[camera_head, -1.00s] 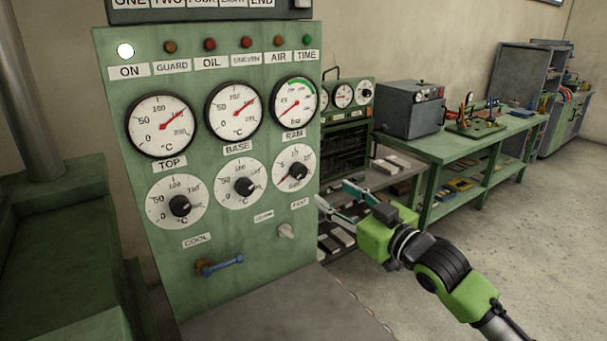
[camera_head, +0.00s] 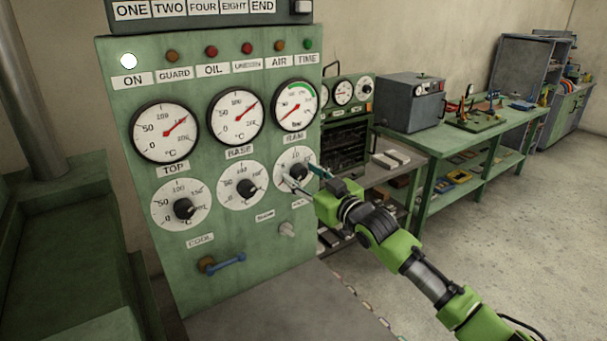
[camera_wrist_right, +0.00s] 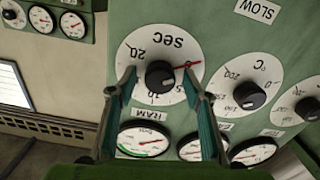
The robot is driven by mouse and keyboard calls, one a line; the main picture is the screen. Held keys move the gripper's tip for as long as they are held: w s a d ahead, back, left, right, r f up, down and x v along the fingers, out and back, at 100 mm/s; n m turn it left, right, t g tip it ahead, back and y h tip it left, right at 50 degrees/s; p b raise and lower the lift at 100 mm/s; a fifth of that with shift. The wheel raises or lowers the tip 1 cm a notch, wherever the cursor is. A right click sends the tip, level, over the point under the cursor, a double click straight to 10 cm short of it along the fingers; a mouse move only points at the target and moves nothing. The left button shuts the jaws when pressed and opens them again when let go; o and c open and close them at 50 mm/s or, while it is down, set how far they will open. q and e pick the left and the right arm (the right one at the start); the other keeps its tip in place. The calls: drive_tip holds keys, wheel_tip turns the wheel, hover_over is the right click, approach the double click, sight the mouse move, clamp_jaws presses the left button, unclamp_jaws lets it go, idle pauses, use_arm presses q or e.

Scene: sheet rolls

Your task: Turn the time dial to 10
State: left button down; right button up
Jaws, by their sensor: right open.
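The time dial (camera_head: 290,158) is the rightmost round dial in the lower row of the green panel. In the right wrist view, it is a white disc marked "sec" (camera_wrist_right: 180,41) with a black knob (camera_wrist_right: 159,75). Its red pointer (camera_wrist_right: 186,65) points to the right in that view, and a 20 and a 10 show on the disc. My right gripper (camera_head: 303,179) is at the dial's face and partly hides it. In the right wrist view my right gripper (camera_wrist_right: 160,82) is open, with one finger on each side of the knob and gaps between. My left gripper is not in view.
Two similar dials, the base dial (camera_head: 232,201) and the top dial (camera_head: 172,218), sit left of the time dial. Gauges fill the row above. A green workbench (camera_head: 450,150) stands at the right.

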drive_tip(key=c, duration=1.1)
